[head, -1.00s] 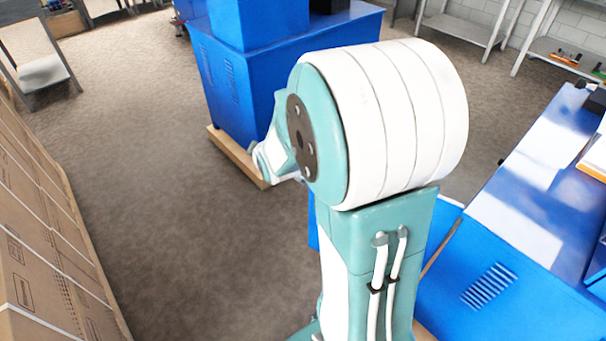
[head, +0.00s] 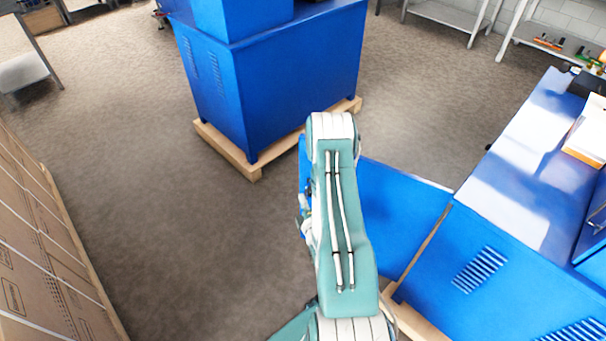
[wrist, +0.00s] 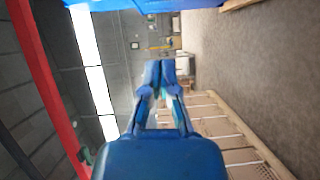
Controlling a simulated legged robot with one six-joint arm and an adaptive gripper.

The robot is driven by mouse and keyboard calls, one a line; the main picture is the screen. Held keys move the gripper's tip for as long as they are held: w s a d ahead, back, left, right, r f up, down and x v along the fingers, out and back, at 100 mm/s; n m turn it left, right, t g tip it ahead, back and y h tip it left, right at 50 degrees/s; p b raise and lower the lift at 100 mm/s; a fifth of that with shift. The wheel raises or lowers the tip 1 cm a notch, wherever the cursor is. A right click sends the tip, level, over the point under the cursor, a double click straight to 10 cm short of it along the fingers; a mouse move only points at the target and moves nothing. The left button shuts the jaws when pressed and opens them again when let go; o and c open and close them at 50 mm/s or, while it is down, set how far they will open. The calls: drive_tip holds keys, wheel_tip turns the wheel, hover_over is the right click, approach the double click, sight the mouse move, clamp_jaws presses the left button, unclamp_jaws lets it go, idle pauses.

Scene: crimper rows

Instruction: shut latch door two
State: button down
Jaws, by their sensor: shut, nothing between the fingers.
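A blue panel (head: 395,205) stands out at an angle from the end of the blue machine cabinet (head: 495,255) at the right in the head view. It looks like an open door, but no number or latch shows on it. My arm covers its left part. In the wrist view my gripper (wrist: 160,72) is shut and empty, its blue fingers together, pointing into open room. In the head view the gripper is mostly hidden behind my arm. A blue edge (wrist: 150,4) crosses the top of the wrist view; I cannot tell which thing it belongs to.
Another blue cabinet (head: 270,85) stands on a wooden pallet (head: 228,152) at the back. Stacked cardboard boxes (head: 40,250) line the left. The brown floor (head: 150,180) between is clear. A red post (wrist: 45,85) shows in the wrist view.

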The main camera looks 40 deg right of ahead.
drive_tip(key=s+f, duration=0.1)
drive_tip(key=s, duration=0.1)
approach(301, 167)
drive_tip(key=w+a, duration=0.2)
drive_tip(key=w, duration=0.3)
drive_tip(key=d, duration=0.1)
drive_tip(key=w+d, duration=0.1)
drive_tip(key=d, duration=0.1)
drive_tip(key=shift+w+d+f+h, duration=0.15)
drive_tip(key=shift+d+f+h, duration=0.1)
drive_tip(key=shift+h, duration=0.15)
drive_tip(key=shift+w+d, duration=0.15)
drive_tip(key=shift+d, duration=0.25)
drive_tip(key=shift+d, duration=0.1)
